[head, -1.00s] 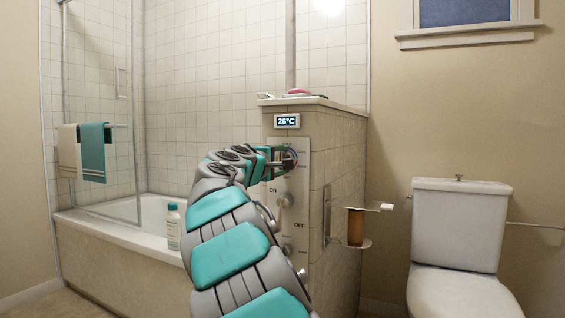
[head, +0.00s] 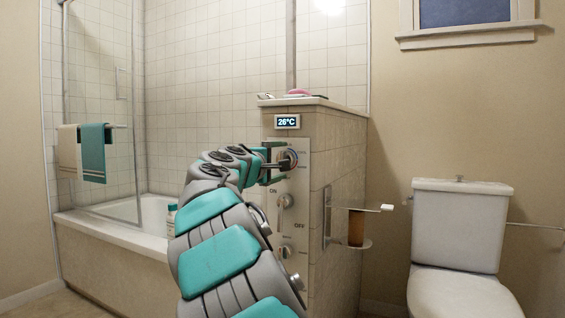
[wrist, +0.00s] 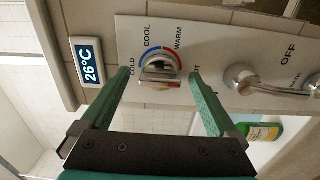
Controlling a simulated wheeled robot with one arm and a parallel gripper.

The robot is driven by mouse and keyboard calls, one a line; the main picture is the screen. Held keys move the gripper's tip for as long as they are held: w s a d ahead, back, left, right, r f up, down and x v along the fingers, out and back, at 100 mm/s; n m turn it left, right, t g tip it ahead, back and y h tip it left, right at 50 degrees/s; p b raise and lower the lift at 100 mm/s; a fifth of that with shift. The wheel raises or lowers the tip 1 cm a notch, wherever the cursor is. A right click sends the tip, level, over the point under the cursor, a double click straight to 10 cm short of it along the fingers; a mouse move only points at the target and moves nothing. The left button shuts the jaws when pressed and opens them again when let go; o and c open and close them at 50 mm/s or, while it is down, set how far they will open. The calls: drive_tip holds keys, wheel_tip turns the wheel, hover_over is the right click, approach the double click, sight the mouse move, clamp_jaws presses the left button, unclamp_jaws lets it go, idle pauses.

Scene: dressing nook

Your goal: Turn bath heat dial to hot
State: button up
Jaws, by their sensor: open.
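The bath heat dial (wrist: 160,68) is a chrome knob on a white control panel (wrist: 215,40), ringed by a blue-to-red arc with COLD, COOL and WARM labels; the last label is partly hidden by a finger. My gripper (wrist: 160,82) is open, its two teal fingers on either side of the dial in the wrist view, with gaps to the knob. In the head view the dial (head: 290,159) sits at the panel's top, just beyond my gripper (head: 279,161). The temperature display (wrist: 87,62) reads 26°C; it also shows in the head view (head: 287,121).
A chrome lever (wrist: 262,82) with ON and OFF labels is beside the dial; below it is a smaller knob (head: 285,251). A bottle (wrist: 262,132) stands by the tub (head: 110,240).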

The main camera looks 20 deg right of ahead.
drive_tip(key=v, duration=0.5)
drive_tip(key=shift+s+a+f, duration=0.15)
drive_tip(key=shift+s+a, duration=0.1)
drive_tip(key=shift+a, duration=0.05)
